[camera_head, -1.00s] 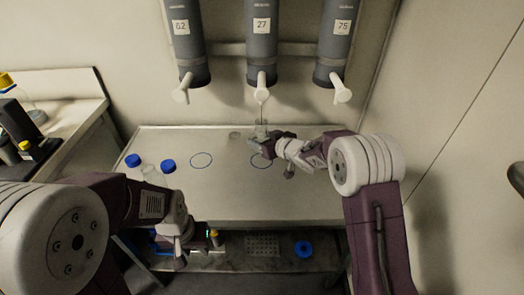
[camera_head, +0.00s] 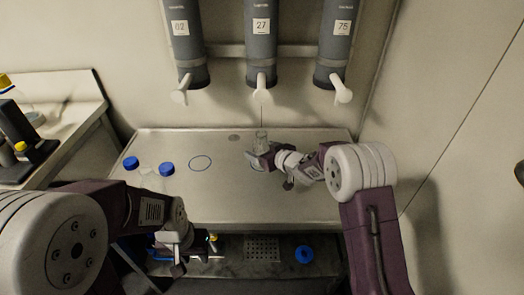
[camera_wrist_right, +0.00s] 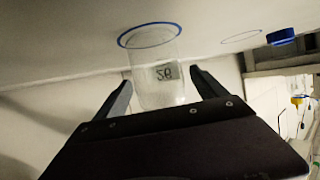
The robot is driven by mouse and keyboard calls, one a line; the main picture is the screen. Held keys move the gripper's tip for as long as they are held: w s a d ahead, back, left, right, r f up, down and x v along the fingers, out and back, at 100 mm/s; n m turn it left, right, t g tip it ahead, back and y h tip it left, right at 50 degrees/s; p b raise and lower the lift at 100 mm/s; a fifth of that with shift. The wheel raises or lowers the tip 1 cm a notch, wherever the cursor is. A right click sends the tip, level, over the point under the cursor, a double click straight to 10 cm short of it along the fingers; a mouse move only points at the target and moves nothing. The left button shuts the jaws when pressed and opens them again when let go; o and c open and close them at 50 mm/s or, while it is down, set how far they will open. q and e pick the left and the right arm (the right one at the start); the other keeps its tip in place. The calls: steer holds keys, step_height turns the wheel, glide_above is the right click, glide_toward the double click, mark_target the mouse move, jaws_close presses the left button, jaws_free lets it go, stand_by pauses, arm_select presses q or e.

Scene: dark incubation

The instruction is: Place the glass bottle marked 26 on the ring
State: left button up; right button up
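The clear glass bottle marked 26 (camera_head: 262,138) stands upright on the table (camera_head: 215,205) in the head view, its lower part hidden by my right gripper (camera_head: 264,160). In the right wrist view the picture is inverted, and the bottle (camera_wrist_right: 157,90) shows its 26 label upside down. Its base lies within the blue ring (camera_wrist_right: 122,36). My right gripper's fingers (camera_wrist_right: 160,88) are on either side of the bottle, with a narrow gap at the right finger. My left gripper (camera_head: 178,262) is low in front of the table, away from the bottle; its finger opening is unclear.
Three grey dispensers marked 62, 27 (camera_head: 262,60) and 75 hang above the table. A second blue ring (camera_head: 201,163) is empty. Two blue caps (camera_head: 167,169) and clear glassware are at the left. A lower shelf holds a rack (camera_head: 262,248) and a blue ring-shaped item (camera_head: 304,254).

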steer(key=shift+r, duration=0.1)
steer(key=shift+r, duration=0.2)
steer(key=p+v, duration=0.2)
steer(key=v, duration=1)
steer(key=shift+f, duration=0.15)
